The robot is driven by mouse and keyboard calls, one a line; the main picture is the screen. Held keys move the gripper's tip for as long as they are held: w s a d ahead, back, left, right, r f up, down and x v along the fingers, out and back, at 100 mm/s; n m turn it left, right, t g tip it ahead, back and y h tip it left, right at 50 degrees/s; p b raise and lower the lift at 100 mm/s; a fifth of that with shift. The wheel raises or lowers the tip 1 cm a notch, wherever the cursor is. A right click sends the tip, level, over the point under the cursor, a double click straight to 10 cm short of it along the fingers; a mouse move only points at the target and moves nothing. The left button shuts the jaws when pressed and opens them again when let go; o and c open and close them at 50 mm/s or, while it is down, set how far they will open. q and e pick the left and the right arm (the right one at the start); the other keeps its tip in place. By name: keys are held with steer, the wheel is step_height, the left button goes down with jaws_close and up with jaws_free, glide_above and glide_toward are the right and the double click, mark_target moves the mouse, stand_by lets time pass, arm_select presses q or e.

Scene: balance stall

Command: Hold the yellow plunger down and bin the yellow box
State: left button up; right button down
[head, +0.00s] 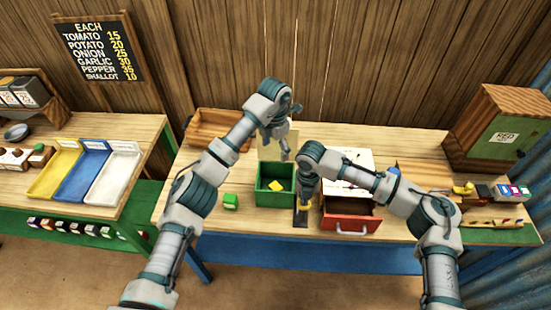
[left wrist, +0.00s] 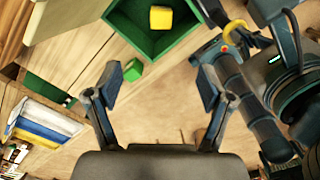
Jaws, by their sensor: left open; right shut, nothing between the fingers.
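The yellow box (head: 275,186) lies inside the open green bin (head: 262,198) on the bench; it also shows there in the left wrist view (left wrist: 160,18). My left gripper (head: 278,148) is open and empty, above the bin in the head view; its fingers show apart in the left wrist view (left wrist: 150,95). My right gripper (head: 303,198) is shut with nothing between its fingers, pointing down at the yellow plunger (head: 304,208) on its dark base (head: 300,221). The gripper partly hides the plunger, and they appear to touch. A pale panel (head: 265,150) stands upright behind the bin.
A green box (head: 231,201) sits left of the bin. A red drawer (head: 350,223) stands open right of the plunger. A wooden tray (head: 208,125) is at the back left, a wooden cabinet (head: 497,130) at the right. The bench's front left is clear.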

arm_select(q)
steer(key=shift+r, duration=0.6)
step_height(320, 180, up, 12)
steer(key=p, duration=1.1)
arm_select(e)
step_height(320, 180, up, 10)
